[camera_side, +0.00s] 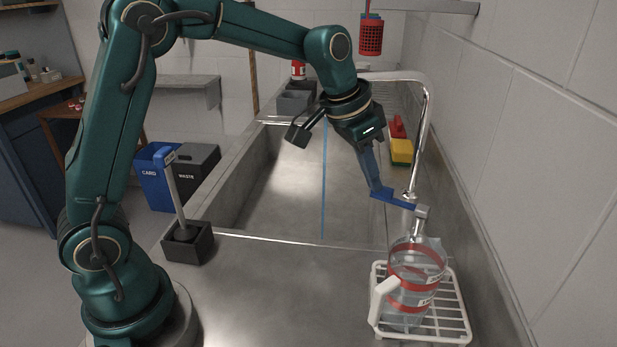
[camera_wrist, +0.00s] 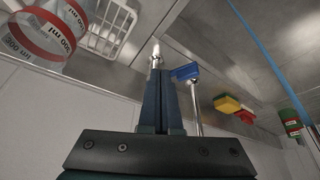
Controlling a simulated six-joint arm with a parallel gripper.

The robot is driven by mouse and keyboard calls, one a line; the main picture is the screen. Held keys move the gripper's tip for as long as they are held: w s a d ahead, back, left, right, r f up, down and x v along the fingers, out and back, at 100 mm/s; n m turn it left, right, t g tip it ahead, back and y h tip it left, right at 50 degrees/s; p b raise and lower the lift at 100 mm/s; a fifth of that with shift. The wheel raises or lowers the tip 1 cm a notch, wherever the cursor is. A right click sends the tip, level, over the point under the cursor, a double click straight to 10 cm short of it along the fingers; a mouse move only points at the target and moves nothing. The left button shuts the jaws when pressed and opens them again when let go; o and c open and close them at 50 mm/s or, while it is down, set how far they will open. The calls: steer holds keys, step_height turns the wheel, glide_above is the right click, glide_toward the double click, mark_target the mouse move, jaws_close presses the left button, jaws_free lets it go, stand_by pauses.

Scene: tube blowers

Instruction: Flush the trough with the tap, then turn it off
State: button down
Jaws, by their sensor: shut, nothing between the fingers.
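The chrome tap (camera_side: 429,120) rises beside the trough's right edge and bends left over it; its spout end is hidden behind my arm. Its blue lever (camera_side: 394,199) sticks out left, low on the tap; it also shows in the wrist view (camera_wrist: 186,72). My gripper (camera_side: 376,186) is shut and empty, pointing down, with its tips (camera_wrist: 163,74) right beside the lever; I cannot tell if they touch. The steel trough (camera_side: 280,195) has a bare, shiny floor.
A clear jug with red bands (camera_side: 416,265) stands on a white rack (camera_side: 456,310), close to the tap. A plunger stands in a dark holder (camera_side: 188,248) at the left. A tiled wall borders the right.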

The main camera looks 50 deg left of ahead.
mark_target(381, 198)
steer(key=c, duration=0.8)
jaws_free()
steer(key=o, duration=0.5)
steer(key=shift+a+r+n, duration=0.2)
steer(key=shift+n, duration=0.5)
steer(key=shift+o, duration=0.4)
steer(key=w+n, duration=0.1)
steer(key=w+a+n+y, duration=0.1)
steer(key=n, duration=0.1)
steer(key=w+a+n, duration=0.1)
steer(key=shift+w+r+n+y, duration=0.1)
steer(key=shift+w+n+y, duration=0.2)
steer(key=shift+y, duration=0.1)
steer(key=shift+n+y, duration=0.6)
steer(key=shift+n, duration=0.1)
steer(key=shift+w+r+x, duration=0.1)
steer(key=shift+w+x, duration=0.1)
steer(key=shift+x, duration=1.1)
steer(key=shift+w+r+x, duration=0.1)
steer(key=shift+w+x, duration=0.1)
steer(key=shift+x, duration=1.15)
steer(key=shift+w+x, duration=0.15)
steer(key=shift+x, duration=1.15)
steer(key=shift+d, duration=0.1)
jaws_close()
